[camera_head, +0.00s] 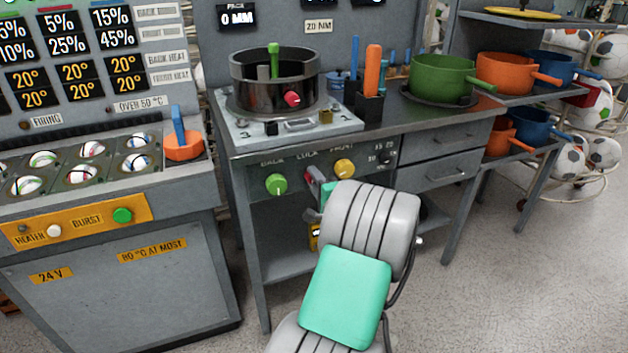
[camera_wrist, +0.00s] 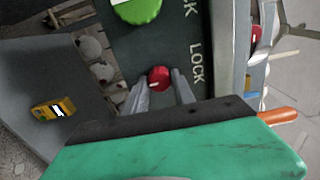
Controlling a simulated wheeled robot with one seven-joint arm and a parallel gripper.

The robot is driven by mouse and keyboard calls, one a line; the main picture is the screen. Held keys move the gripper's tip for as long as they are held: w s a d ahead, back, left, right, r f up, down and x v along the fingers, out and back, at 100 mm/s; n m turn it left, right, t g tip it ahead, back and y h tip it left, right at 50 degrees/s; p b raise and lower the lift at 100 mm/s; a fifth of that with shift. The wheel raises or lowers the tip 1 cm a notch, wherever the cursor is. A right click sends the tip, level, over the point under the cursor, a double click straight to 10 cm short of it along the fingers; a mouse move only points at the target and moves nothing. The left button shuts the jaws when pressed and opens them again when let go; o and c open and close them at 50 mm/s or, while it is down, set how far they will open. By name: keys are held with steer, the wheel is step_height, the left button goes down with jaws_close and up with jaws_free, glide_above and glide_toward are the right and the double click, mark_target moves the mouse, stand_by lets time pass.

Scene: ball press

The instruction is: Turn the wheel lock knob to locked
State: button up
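The red lock knob (camera_wrist: 159,78) sits on the dark panel beside the word LOCK in the wrist view. A small pale mark shows on its face; its exact direction is hard to read. My gripper (camera_wrist: 160,88) is open, with its two grey fingers on either side of the knob and a small gap showing at each side. I cannot tell whether the tips reach past the knob's face. In the head view the red knob (camera_head: 310,175) shows between the green and yellow knobs, partly hidden by my gripper (camera_head: 317,183).
The green knob (camera_head: 276,184) is left of the lock knob, and the yellow knob (camera_head: 344,168) is to the right. The grey bench top (camera_head: 350,135) carries a black pot (camera_head: 270,95) above the panel. A yellow object (camera_wrist: 53,109) lies below. Open floor is at right.

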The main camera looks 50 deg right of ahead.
steer(key=o, duration=0.4)
steer(key=v, duration=0.7)
steer(key=shift+s+a, duration=0.2)
steer(key=shift+s, duration=0.15)
